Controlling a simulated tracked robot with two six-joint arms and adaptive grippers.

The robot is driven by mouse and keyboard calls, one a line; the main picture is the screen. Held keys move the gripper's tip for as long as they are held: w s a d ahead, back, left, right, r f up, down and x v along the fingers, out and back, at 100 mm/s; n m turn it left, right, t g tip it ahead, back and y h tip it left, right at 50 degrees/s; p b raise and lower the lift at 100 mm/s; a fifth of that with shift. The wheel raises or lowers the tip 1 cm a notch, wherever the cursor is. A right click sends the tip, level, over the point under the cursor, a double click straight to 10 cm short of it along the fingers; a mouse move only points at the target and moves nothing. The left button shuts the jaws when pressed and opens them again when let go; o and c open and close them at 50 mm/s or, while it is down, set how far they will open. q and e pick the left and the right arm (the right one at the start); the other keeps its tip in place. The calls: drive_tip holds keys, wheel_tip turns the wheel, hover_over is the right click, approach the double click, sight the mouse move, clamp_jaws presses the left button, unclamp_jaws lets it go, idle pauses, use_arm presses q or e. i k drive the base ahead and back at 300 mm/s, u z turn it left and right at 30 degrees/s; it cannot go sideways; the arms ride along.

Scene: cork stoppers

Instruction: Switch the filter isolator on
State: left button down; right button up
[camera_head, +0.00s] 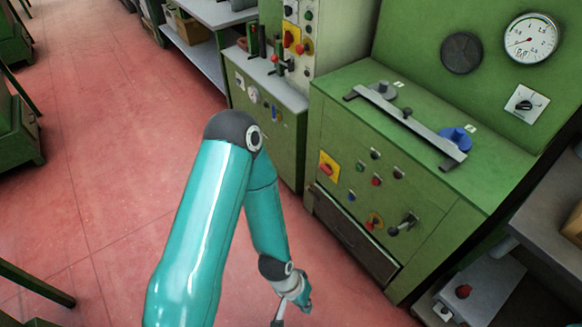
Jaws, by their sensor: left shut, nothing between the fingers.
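The green cabinet (330,115) stands at the right with several controls on its front. A red rotary switch on a yellow plate (327,169) sits at the front's upper left. A black rotary switch on a white plate (524,104) is on the upright back panel. No readable label shows which is the filter isolator. My left gripper (290,302) is low at the bottom edge, partly cut off, shut and empty, apart from the cabinet. My right gripper is out of view.
A metal bar (405,122) and a blue knob (456,138) are on the cabinet top. A gauge (530,38) is on the back panel. Another control cabinet (275,120) stands left of it. Red floor (110,150) is open at left. A grey bench (550,190) is at right.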

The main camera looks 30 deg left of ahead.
sight(326, 169)
drive_tip(key=u, duration=1.05)
drive_tip(key=i, duration=1.3)
